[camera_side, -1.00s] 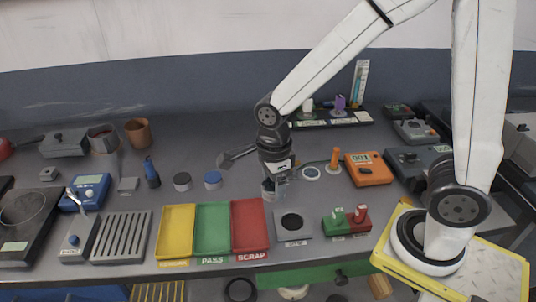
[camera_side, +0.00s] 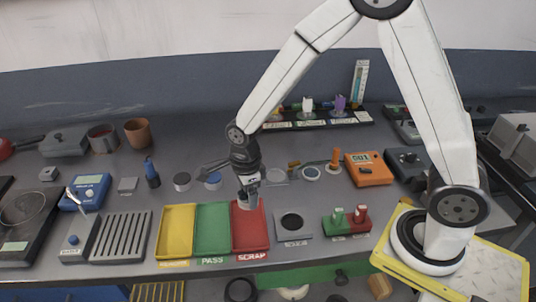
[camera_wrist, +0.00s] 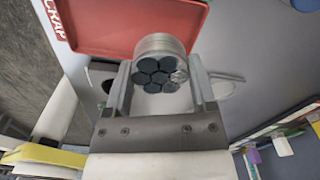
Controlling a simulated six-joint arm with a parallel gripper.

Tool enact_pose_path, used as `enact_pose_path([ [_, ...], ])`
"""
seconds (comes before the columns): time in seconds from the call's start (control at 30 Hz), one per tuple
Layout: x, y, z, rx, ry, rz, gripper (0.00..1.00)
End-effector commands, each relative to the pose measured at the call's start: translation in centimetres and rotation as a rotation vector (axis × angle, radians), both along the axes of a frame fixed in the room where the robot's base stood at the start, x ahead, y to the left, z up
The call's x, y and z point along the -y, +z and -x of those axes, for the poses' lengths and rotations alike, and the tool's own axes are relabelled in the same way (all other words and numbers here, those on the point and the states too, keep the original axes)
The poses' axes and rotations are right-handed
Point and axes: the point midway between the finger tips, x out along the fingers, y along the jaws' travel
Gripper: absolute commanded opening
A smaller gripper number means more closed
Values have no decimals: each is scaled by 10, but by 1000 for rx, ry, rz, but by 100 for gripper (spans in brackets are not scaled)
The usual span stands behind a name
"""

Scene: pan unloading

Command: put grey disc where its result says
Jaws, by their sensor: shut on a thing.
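My gripper (camera_side: 249,198) is shut on the grey disc (camera_wrist: 160,45), which has a silvery rim and several dark round marks on its face. In the wrist view the disc sits between both fingers, in front of the near edge of the red SCRAP tray (camera_wrist: 110,18). In the side view my gripper is over the back part of the red SCRAP tray (camera_side: 250,235), with the disc mostly hidden. The green PASS tray (camera_side: 212,232) and a yellow tray (camera_side: 176,232) stand to its left. All three trays look empty.
A grey plate with a black circle (camera_side: 291,222) lies right of the red tray, then a green block with pegs (camera_side: 346,222). An orange meter (camera_side: 368,168) is at the back right.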

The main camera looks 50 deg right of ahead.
Motion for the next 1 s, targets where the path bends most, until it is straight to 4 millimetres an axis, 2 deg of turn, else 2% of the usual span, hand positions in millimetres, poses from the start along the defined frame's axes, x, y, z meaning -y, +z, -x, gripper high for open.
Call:
enact_pose_path([
  [0.27, -1, -7, -5, -1, 0, 0, 11],
  [0.6, -1, -36, -5, 0, 0, 0, 11],
  [1.0, -1, -39, -5, 0, 0, 0, 11],
])
